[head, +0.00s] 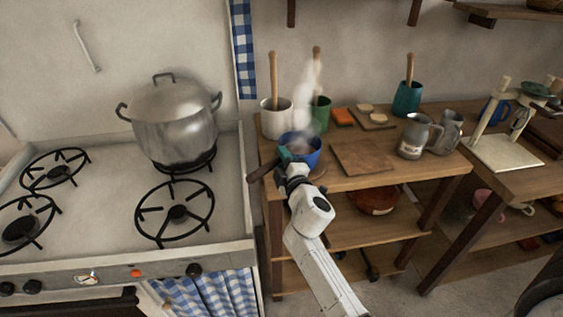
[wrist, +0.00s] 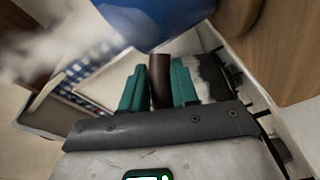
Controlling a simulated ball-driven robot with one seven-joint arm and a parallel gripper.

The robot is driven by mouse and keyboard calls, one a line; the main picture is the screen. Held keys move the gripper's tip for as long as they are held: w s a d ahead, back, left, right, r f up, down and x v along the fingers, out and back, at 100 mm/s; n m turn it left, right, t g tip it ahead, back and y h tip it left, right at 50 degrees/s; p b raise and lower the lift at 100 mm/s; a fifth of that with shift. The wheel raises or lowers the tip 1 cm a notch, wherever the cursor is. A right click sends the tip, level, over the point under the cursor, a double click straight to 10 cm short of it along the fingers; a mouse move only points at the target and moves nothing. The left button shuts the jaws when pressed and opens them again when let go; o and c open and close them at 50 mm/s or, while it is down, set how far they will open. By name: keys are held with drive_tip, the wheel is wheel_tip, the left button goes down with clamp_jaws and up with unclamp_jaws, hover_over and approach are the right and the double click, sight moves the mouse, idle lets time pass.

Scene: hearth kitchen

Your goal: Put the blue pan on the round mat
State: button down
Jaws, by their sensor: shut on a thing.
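The blue pan (head: 312,158) is over the left end of the wooden table, with pale steam rising from it. I cannot tell whether its base touches the tabletop. Its dark handle (head: 262,168) points left, toward the stove. My gripper (head: 290,155) is at the pan's near left side. In the wrist view, the teal fingers of my gripper (wrist: 158,88) are shut on the dark handle (wrist: 159,72), and the blue pan (wrist: 160,18) fills the top.
A square brown board (head: 365,157) lies right of the pan. A white crock (head: 276,120) and a green crock (head: 320,112) stand behind it. Metal mugs (head: 415,138) stand farther right. The stove (head: 110,225) with a large pot (head: 175,125) is left.

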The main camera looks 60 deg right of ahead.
drive_tip(key=c, duration=0.9)
unclamp_jaws()
drive_tip(key=shift+o, duration=0.2)
drive_tip(key=b+v, duration=0.2)
drive_tip(key=v, duration=0.9)
drive_tip(key=s+a+f+m+g+y, duration=0.35)
drive_tip(key=s+a+f+g, duration=0.2)
drive_tip(key=f, duration=0.25)
drive_tip(key=s+a+f+m+g+y, duration=0.35)
drive_tip(key=s+a+f, duration=0.2)
drive_tip(key=f, duration=0.25)
drive_tip(key=s+a+f+g+y, duration=0.2)
drive_tip(key=s+a+g+y, duration=0.1)
drive_tip(key=a, duration=0.5)
drive_tip(key=shift+s+a+g+y, duration=0.35)
drive_tip(key=shift+s+g, duration=0.35)
drive_tip(key=shift+s, duration=0.5)
drive_tip(key=shift+f, duration=0.1)
